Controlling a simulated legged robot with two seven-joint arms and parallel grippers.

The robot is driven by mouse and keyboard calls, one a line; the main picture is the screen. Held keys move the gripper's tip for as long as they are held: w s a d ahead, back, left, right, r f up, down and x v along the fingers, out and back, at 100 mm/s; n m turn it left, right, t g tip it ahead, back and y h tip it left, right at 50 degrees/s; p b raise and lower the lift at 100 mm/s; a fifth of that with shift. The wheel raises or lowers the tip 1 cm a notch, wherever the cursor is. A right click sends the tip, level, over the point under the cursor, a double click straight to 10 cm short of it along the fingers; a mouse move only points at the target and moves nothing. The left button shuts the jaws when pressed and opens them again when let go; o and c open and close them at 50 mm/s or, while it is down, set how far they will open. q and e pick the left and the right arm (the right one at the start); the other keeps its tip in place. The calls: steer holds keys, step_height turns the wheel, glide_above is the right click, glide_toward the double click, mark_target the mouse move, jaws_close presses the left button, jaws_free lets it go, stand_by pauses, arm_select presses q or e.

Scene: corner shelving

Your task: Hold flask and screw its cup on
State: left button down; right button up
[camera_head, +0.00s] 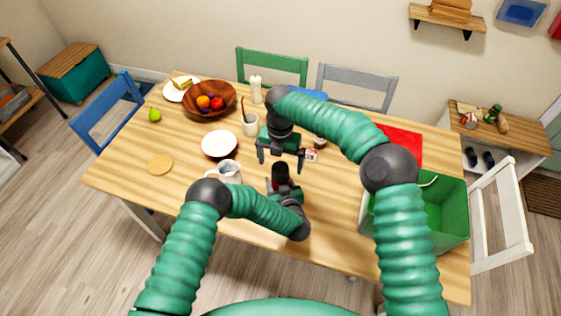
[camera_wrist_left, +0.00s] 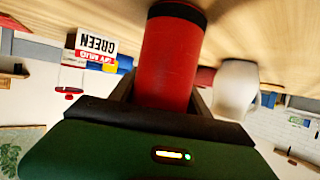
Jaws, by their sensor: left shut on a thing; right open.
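The red flask (camera_wrist_left: 168,60) stands on the table between the fingers of my left gripper (camera_head: 284,188), which is shut on it. It has a dark band at the end by the table in the inverted left wrist view. In the head view, the flask's dark upper part (camera_head: 280,171) shows just above the left gripper. My right gripper (camera_head: 281,158) is open, fingers pointing down, just beyond and above the flask. I see nothing between its fingers. I cannot make out the flask's cup as a separate thing.
A white mug (camera_head: 230,172) stands left of the flask, with a white bowl (camera_head: 219,144) behind it. A small tea box (camera_head: 311,156) is close to the right gripper. A green crate (camera_head: 447,205) stands at the right.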

step_height(320, 180, up, 12)
stand_by(0.6)
steer(key=shift+w, duration=0.1)
arm_select(q)
steer(key=shift+c, duration=2.2)
jaws_free()
arm_select(e)
steer(key=shift+f, duration=0.1)
arm_select(q)
steer(key=v, duration=1.6)
steer(key=shift+s+b, duration=0.3)
steer(key=shift+s, duration=0.05)
arm_select(e)
steer(key=shift+f, duration=0.25)
arm_select(q)
steer(key=shift+d, duration=0.1)
